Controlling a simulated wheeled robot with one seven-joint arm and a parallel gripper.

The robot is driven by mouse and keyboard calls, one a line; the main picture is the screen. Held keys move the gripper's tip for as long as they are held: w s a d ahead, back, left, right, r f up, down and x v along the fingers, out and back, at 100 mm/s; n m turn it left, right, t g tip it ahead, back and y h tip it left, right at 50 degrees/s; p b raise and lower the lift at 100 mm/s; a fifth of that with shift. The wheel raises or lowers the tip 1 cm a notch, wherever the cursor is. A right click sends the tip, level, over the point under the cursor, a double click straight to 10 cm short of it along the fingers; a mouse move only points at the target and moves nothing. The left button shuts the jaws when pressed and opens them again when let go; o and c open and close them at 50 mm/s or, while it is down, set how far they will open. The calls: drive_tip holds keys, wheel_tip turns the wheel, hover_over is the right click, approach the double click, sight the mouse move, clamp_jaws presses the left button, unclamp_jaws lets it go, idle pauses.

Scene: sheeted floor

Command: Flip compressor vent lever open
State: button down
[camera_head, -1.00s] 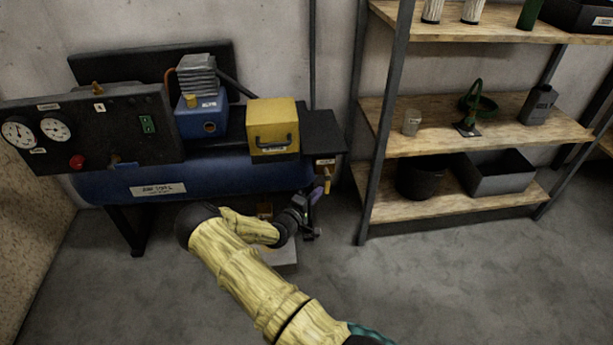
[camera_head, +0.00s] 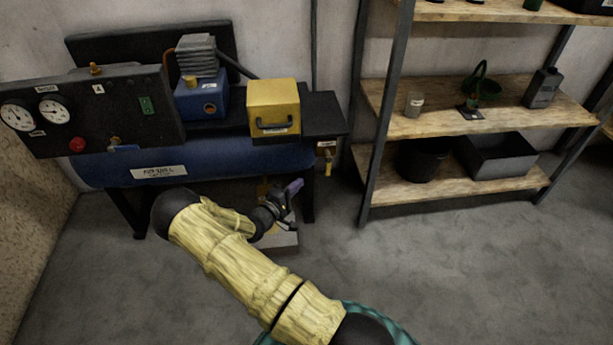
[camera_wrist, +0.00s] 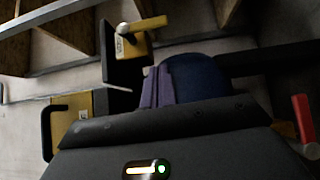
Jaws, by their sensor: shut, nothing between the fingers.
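The compressor has a long blue tank (camera_head: 230,160) on dark legs against the wall. A small yellow lever (camera_head: 328,165) hangs below a label at its right end; in the wrist view a yellow lever with a pale knob (camera_wrist: 143,25) shows near the top. The labels are too small to read, so I cannot tell which is the vent lever. My gripper (camera_head: 294,187) is shut and empty, in front of the tank's right end and left of the yellow lever. Its purple fingers (camera_wrist: 157,88) show against the blue tank.
A yellow box (camera_head: 273,107) with a handle stands on the compressor. A red handle (camera_wrist: 304,118) shows at the wrist view's right edge. A shelf rack (camera_head: 388,120) stands to the right. A pale box (camera_head: 284,240) lies below my gripper. The floor at right is clear.

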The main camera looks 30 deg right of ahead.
drive_tip(key=p+v, duration=0.1)
drive_tip(key=v, duration=0.4)
idle(0.4)
drive_tip(key=a+r+m+y, duration=0.4)
drive_tip(key=a+r+y, duration=0.6)
drive_tip(key=y, duration=0.3)
drive_tip(key=s+a+r+g+y, duration=0.2)
drive_tip(key=s+r, duration=0.4)
drive_tip(key=s, duration=0.4)
drive_tip(key=s+a+r+g+y, duration=0.2)
drive_tip(key=s+r, duration=0.3)
drive_tip(key=s, duration=0.5)
drive_tip(key=w+p+v, duration=0.2)
drive_tip(key=p+v, duration=1)
drive_tip(key=w+r+p+v, duration=0.1)
drive_tip(key=w+p+v, duration=0.2)
drive_tip(key=p+v, duration=0.9)
drive_tip(key=w+r+p+v, duration=0.1)
drive_tip(key=w+p+v, duration=0.2)
drive_tip(key=p+v, duration=1)
drive_tip(key=shift+s+p, duration=0.35)
drive_tip(key=shift+p, duration=0.25)
